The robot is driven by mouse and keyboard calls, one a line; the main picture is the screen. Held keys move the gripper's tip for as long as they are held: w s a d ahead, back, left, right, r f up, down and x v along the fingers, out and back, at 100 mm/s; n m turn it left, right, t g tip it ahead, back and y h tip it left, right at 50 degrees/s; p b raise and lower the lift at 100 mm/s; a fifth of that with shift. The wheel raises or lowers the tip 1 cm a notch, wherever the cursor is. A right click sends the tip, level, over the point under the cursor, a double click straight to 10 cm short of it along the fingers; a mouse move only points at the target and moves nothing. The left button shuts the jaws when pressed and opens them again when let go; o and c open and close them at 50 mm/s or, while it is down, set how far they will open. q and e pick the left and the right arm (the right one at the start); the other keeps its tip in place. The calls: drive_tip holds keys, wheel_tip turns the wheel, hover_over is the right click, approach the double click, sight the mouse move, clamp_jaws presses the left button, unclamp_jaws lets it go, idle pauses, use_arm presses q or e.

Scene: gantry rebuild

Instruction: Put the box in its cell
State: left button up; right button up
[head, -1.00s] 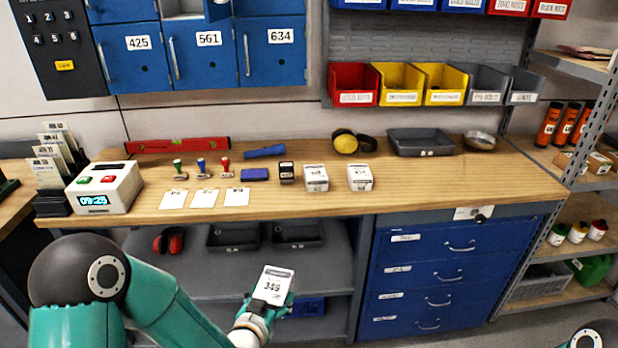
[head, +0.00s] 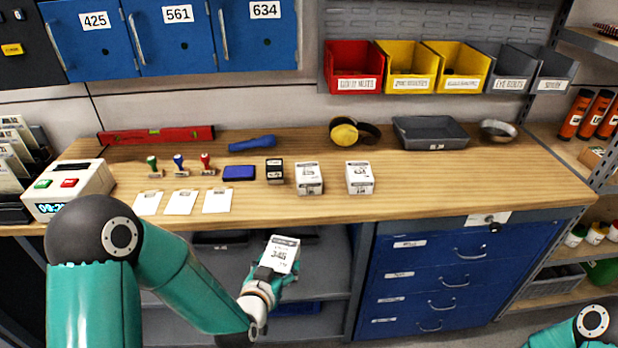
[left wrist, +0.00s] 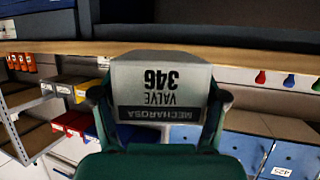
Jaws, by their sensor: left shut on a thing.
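A white box (head: 283,255) with a dark band, labelled "VALVE 346", is in my left gripper (head: 268,284), just in front of and below the workbench's front edge. In the left wrist view the box (left wrist: 160,85) appears upside down between the two fingers of the left gripper (left wrist: 160,98), which are shut on its sides. Blue numbered cells hang on the wall at the upper left: 425 (head: 92,45), 561 (head: 175,40) and 634 (head: 255,38). No cell numbered 346 is readable. My right gripper is out of view; only part of that arm shows at lower right.
The wooden workbench (head: 440,195) holds two white boxes (head: 308,178), stamps, white cards, a grey tray (head: 430,132) and a clock device (head: 65,190). Red, yellow and grey bins (head: 405,70) hang above it. Blue drawers (head: 420,275) stand below right.

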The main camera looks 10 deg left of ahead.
use_arm(q)
drive_tip(key=shift+w+a+r, duration=0.1)
drive_tip(key=shift+w, duration=0.15)
drive_tip(key=shift+a, duration=0.1)
